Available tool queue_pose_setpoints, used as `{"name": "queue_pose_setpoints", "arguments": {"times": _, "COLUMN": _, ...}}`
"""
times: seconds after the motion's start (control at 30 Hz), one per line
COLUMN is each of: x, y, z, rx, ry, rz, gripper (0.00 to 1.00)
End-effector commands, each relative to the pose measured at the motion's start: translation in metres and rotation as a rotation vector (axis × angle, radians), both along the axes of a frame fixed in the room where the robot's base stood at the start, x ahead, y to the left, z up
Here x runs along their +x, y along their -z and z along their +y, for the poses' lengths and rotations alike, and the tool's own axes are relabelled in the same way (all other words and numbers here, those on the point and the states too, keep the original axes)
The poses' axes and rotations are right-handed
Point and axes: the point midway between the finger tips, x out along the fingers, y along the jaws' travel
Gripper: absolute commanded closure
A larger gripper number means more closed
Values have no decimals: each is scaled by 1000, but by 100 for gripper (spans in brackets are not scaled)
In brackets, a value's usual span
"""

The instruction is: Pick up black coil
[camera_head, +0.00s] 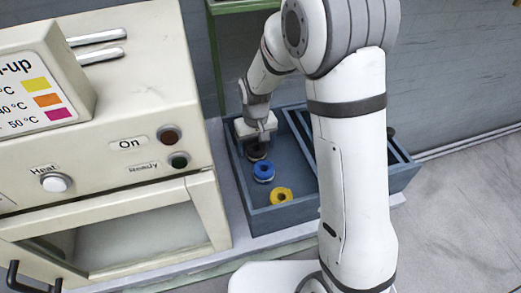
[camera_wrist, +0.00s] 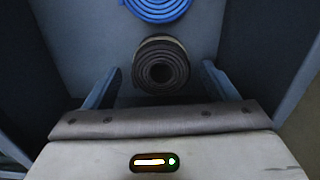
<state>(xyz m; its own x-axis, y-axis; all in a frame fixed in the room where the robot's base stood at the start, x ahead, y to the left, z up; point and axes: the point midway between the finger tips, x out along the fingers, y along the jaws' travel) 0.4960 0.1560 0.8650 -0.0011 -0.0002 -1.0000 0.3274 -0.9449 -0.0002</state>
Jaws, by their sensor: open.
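The black coil (camera_head: 257,152) lies in the left part of the blue tray (camera_head: 277,218), behind the blue coil. In the wrist view the black coil (camera_wrist: 160,66) shows as a dark ring near the middle, just beyond and between the finger lines. My gripper (camera_head: 257,139) is right over the black coil in the head view and partly hides it. In the wrist view my gripper (camera_wrist: 160,87) is open, one finger on each side, with nothing held. Whether the fingertips are level with the coil is hard to tell.
A blue coil (camera_head: 263,172) and a yellow coil (camera_head: 281,196) lie in the same compartment, nearer the front. Tray walls stand close on both sides. A divider and narrow slots are to the right. A beige machine (camera_head: 110,110) stands left of the tray.

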Motion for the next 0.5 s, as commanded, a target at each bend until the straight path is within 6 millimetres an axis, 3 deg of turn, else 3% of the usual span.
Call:
{"name": "queue_pose_setpoints", "arguments": {"times": 0.13, "x": 0, "y": 15, "z": 0, "rx": 0, "ry": 0, "rz": 0, "gripper": 21}}
{"name": "queue_pose_setpoints", "arguments": {"times": 0.37, "x": 0, "y": 16, "z": 0, "rx": 0, "ry": -1, "rz": -1, "gripper": 21}}
{"name": "queue_pose_setpoints", "arguments": {"times": 0.5, "x": 0, "y": 16, "z": 0, "rx": 0, "ry": -1, "rz": -1, "gripper": 30}}
